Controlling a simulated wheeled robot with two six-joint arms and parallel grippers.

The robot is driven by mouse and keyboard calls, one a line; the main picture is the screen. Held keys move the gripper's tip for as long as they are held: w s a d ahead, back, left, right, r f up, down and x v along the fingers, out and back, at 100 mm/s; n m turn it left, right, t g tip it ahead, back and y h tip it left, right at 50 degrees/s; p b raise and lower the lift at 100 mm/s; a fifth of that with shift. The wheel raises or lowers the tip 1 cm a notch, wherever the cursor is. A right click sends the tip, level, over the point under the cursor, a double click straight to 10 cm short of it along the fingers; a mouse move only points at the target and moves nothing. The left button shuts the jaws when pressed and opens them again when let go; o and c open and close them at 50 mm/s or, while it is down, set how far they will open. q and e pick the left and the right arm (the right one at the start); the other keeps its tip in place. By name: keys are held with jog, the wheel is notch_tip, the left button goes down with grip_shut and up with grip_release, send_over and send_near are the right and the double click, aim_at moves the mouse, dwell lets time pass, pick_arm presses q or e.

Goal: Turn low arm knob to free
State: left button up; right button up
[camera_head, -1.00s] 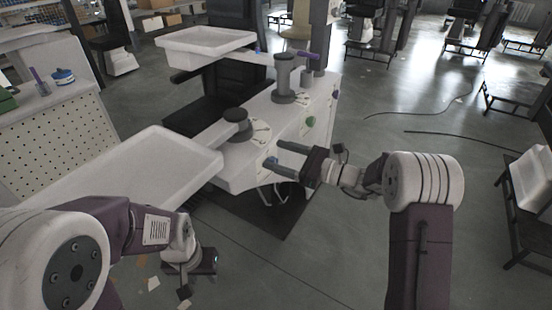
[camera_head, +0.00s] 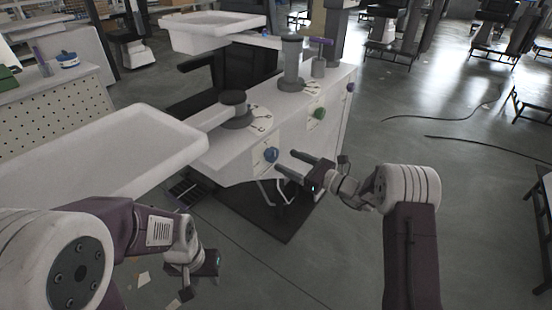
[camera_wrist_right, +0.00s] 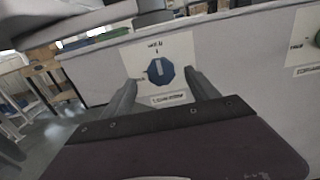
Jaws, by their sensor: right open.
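A blue faceted knob (camera_head: 271,154) sits on the white cabinet's front face, below the short column that bears the low tray arm. In the right wrist view the blue knob (camera_wrist_right: 160,72) is on a white label plate. Its pale pointer line stands nearly upright; the lettering is too blurred to read. My right gripper (camera_head: 285,161) is open in front of the knob, just to its right in the head view. In the wrist view its fingers frame the knob, with no clear contact. My left gripper (camera_head: 190,272) hangs low at the left; its finger opening is unclear.
A green knob (camera_head: 319,113) and a purple knob (camera_head: 350,87) sit further right on the cabinet (camera_head: 232,160). A low white tray (camera_head: 120,150) reaches out left, near my left arm. A higher tray (camera_head: 212,36) is behind. Floor right of the cabinet is open, with cables.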

aim_at(274, 158)
jog(key=b+x, duration=0.1)
jog(key=x, duration=0.4)
jog(key=shift+f, duration=0.15)
jog(key=shift+w+a, duration=0.3)
jog(key=shift+a, duration=0.1)
jog(key=c, duration=1.3)
jog(key=shift+n+b, duration=0.3)
jog(key=shift+b, duration=0.15)
jog(key=shift+c, duration=0.2)
jog(key=n+b, duration=0.5)
jog(key=b, duration=0.2)
jog(key=n+b, duration=0.5)
jog(key=b, duration=0.2)
jog(key=f+n+b, duration=0.1)
jog(key=n+b, duration=0.4)
jog(key=b, duration=0.3)
jog(key=shift+s+a, duration=0.1)
jog(key=shift+s, duration=0.15)
jog(key=shift+r+n+b, duration=0.25)
jog(key=shift+n+b, duration=0.95)
jog(key=shift+b, duration=0.15)
